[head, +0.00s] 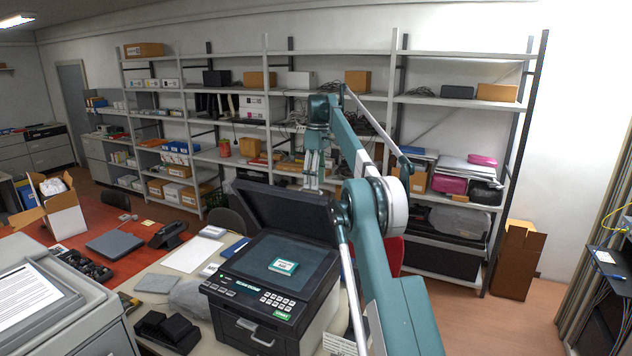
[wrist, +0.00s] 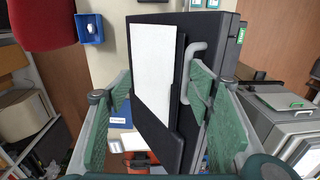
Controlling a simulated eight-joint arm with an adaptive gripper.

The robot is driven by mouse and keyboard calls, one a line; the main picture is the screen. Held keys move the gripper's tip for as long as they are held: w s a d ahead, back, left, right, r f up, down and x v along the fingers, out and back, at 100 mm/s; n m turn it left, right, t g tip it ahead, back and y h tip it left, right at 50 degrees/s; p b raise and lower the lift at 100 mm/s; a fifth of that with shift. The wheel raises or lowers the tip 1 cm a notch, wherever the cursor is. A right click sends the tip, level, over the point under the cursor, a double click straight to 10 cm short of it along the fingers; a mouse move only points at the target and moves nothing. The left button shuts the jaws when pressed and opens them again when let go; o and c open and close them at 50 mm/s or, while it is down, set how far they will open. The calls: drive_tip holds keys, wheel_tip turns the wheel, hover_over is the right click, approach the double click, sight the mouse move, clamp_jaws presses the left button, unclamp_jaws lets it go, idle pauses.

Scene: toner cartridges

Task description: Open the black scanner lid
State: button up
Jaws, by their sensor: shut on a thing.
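The black scanner lid (head: 285,210) stands raised and tilted back over the printer (head: 270,290) in the head view. Its dark inner face shows above the exposed glass. A small teal-and-white card (head: 284,266) lies on the glass. My gripper (head: 312,172) points down at the lid's upper edge, and its fingertips are partly hidden there. In the wrist view, my gripper (wrist: 158,100) has its green fingers on either side of the lid (wrist: 165,140). It is shut on the lid; the exact contact is not clear. A pale curved handle (wrist: 190,70) shows near the right finger.
My arm passes on the right of the printer. Papers (head: 193,254), a black telephone (head: 168,235) and a black box (head: 167,331) lie to its left. A grey machine (head: 60,310) stands at the lower left. Loaded shelves (head: 330,53) line the back wall.

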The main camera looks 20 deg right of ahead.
drive_tip(key=shift+s+d+f, duration=0.1)
drive_tip(key=shift+d+f, duration=0.05)
drive_tip(key=shift+f, duration=0.15)
drive_tip(key=shift+c, duration=0.7)
drive_tip(key=shift+s+a+f+b, duration=0.35)
drive_tip(key=shift+s+a+b, duration=0.25)
drive_tip(key=shift+s+a, duration=0.05)
drive_tip(key=shift+s+a+f+b, duration=0.4)
drive_tip(key=shift+s+a+b, duration=0.2)
drive_tip(key=shift+s+a+f+b, duration=0.35)
drive_tip(key=shift+s+a+b, duration=0.25)
drive_tip(key=shift+s+a, duration=0.05)
drive_tip(key=c, duration=0.4)
drive_tip(key=s+a+f+b, duration=0.4)
drive_tip(key=s+a+f, duration=0.2)
drive_tip(key=a+f, duration=0.1)
drive_tip(key=shift+s+f+b, duration=0.1)
drive_tip(key=shift+s+b, duration=0.25)
drive_tip(key=shift+s, duration=0.05)
drive_tip(key=shift+c, duration=0.6)
drive_tip(key=s+a+f+b, duration=0.1)
drive_tip(key=s+a+f, duration=0.1)
drive_tip(key=f, duration=0.3)
drive_tip(key=s+a+f+b, duration=0.2)
drive_tip(key=s+a+f, duration=0.1)
drive_tip(key=f, duration=0.3)
drive_tip(key=shift+a, duration=0.15)
drive_tip(key=shift+c, duration=0.5)
